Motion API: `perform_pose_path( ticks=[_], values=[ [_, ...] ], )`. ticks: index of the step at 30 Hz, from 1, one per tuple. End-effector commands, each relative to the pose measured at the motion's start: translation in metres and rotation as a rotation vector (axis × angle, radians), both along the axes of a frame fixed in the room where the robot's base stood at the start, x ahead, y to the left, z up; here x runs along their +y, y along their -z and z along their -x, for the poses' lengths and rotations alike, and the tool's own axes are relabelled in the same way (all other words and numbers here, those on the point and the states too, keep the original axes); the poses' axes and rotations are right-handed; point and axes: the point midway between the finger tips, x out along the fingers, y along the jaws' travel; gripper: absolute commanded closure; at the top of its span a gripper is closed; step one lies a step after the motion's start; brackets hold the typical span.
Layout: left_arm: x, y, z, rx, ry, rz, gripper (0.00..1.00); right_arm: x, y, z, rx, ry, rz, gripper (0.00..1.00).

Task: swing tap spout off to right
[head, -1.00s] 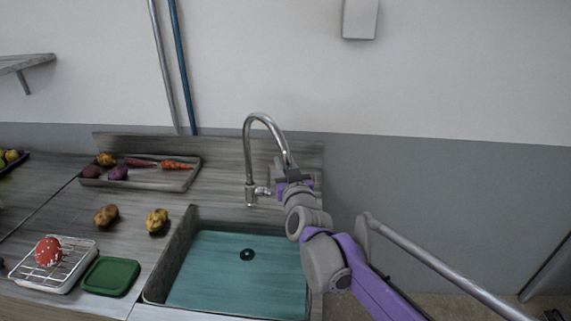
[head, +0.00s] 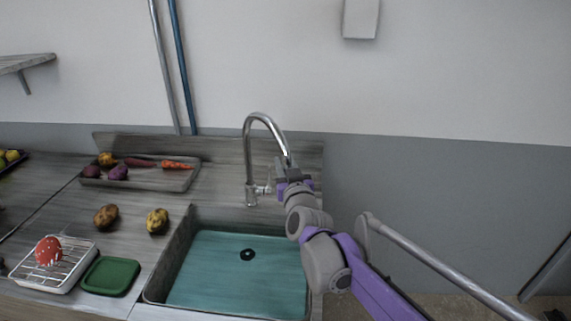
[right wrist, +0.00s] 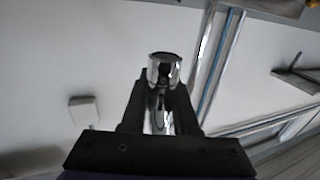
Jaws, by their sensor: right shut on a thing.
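The tap (head: 249,150) is a tall chrome gooseneck standing behind the sink (head: 190,225). Its spout arches to the right, and the spout end hangs over the right back part of the sink. My right gripper (head: 287,172) is at the spout end, shut on it. In the right wrist view, the chrome spout (right wrist: 164,70) sits between the two dark fingers of my right gripper (right wrist: 163,105). The fingers partly hide the spout end in the head view. My left gripper is not in view.
A tray with vegetables (head: 185,182) stands at the back left. Two potatoes (head: 157,221) lie left of the sink. A green lid (head: 110,276) and a white rack holder (head: 60,272) with a red spotted item are at the front left. The wall is close behind the tap.

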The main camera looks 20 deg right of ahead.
Motion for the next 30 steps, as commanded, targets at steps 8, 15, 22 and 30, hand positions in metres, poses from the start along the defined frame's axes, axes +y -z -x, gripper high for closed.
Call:
perform_pose_path(
  ticks=[8, 15, 22, 30],
  values=[
    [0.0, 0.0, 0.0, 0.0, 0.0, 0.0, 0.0, 0.001, -0.001, -0.001, -0.001, -0.001, -0.001, 0.59],
    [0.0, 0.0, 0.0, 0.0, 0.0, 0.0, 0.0, 0.0, 0.0, 0.0, -0.001, 0.0, 0.0, 0.42],
    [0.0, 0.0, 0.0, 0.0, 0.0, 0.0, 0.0, 0.001, 0.0, 0.004, -0.001, 0.0, 0.0, 0.42],
    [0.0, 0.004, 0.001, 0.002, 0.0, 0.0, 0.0, 0.005, 0.0, 0.048, 0.0, -0.002, -0.001, 0.42]
  ],
)
